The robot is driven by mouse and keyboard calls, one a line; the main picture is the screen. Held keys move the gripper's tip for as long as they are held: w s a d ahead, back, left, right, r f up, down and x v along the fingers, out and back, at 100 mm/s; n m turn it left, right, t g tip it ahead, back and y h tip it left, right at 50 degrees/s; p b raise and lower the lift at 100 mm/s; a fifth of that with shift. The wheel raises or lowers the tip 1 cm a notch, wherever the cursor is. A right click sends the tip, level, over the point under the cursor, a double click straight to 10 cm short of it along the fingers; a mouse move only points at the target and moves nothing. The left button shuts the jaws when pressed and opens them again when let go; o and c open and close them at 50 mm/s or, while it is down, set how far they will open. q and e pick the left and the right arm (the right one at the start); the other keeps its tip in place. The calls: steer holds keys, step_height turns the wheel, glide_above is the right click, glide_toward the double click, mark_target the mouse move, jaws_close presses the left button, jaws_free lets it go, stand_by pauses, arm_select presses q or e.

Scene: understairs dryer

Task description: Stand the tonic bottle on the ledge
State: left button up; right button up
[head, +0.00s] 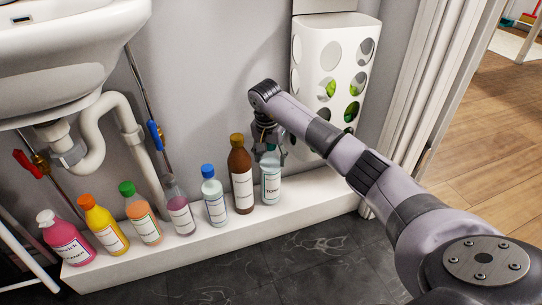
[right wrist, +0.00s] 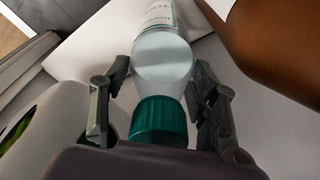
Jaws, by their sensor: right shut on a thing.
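The tonic bottle (head: 271,185), pale with a white label, is upright at the right end of the row on the white ledge (head: 315,207). Its base appears at the ledge top; I cannot tell whether it bears its weight there. My right gripper (head: 268,152) reaches down from above and is shut on the bottle's upper part. In the right wrist view the bottle (right wrist: 163,58) with its green cap (right wrist: 158,121) lies between the two fingers (right wrist: 162,82). In the head view the gripper hides the cap. My left gripper is not in view.
A brown bottle (head: 241,178) stands close left of the tonic bottle, with several other coloured bottles further left. A white holed bin (head: 309,60) hangs on the wall behind my right arm. A sink (head: 70,55) with pipes is at upper left. Bare ledge lies to the right.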

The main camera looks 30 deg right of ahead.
steer(key=shift+f, duration=0.45)
steer(key=o, duration=0.8)
steer(key=shift+o, duration=2.8)
steer(key=shift+f, duration=0.1)
steer(key=shift+r, duration=0.35)
steer(key=r, duration=0.3)
steer(key=a+r, duration=0.1)
steer(key=r, duration=0.3)
steer(key=s+r, duration=0.1)
steer(key=r, duration=0.3)
steer(key=shift+a+r, duration=0.15)
steer(key=shift+a, duration=0.1)
